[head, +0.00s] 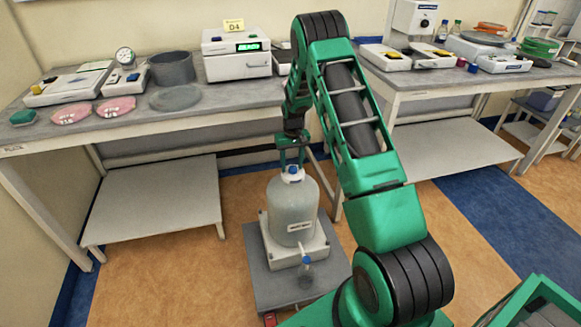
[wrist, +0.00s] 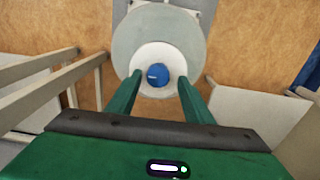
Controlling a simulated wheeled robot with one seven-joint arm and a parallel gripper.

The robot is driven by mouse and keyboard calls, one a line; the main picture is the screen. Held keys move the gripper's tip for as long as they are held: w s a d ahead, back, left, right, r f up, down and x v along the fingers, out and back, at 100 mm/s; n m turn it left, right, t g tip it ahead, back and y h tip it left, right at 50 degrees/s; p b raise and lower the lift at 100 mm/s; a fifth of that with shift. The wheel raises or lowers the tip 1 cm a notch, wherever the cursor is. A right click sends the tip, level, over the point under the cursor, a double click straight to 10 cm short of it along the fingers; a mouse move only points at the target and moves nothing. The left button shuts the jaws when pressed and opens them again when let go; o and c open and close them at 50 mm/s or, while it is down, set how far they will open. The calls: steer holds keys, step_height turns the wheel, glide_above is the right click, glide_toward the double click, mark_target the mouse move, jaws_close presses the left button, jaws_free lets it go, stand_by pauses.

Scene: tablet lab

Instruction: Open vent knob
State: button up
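A pale translucent carboy (head: 292,212) stands upright on a white base. A round blue knob (head: 293,170) sits on its white cap. In the wrist view the same blue knob (wrist: 157,75) is at the centre of the white cap (wrist: 157,54), on top of the carboy (wrist: 131,35). My gripper (head: 291,158) points down just over the cap. In the wrist view my gripper (wrist: 159,77) is open, with one green finger on each side of the knob and a gap on both sides. Whether the fingertips are level with the knob is unclear.
The carboy's base (head: 297,247) rests on a low grey stand (head: 255,275). A spigot with a blue top (head: 307,261) is at the carboy's lower front. A lab bench (head: 130,122) stands behind, with a lower shelf (head: 155,195) to the left. Orange floor is clear around the stand.

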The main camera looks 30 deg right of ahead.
mark_target(293, 167)
steer(key=shift+s+d, duration=0.1)
steer(key=shift+s, duration=0.05)
step_height(293, 167, up, 11)
steer(key=shift+f, duration=0.2)
stand_by(0.4)
stand_by(0.3)
steer(key=s+a+r+m, duration=0.1)
steer(key=s+r+m, duration=0.1)
steer(key=s+r, duration=1.7)
steer(key=s+a+r, duration=0.1)
steer(key=s+a, duration=0.2)
steer(key=s, duration=1.1)
steer(key=s+a+m, duration=0.1)
steer(key=s+a, duration=0.3)
steer(key=s, duration=1)
steer(key=shift+r, duration=0.35)
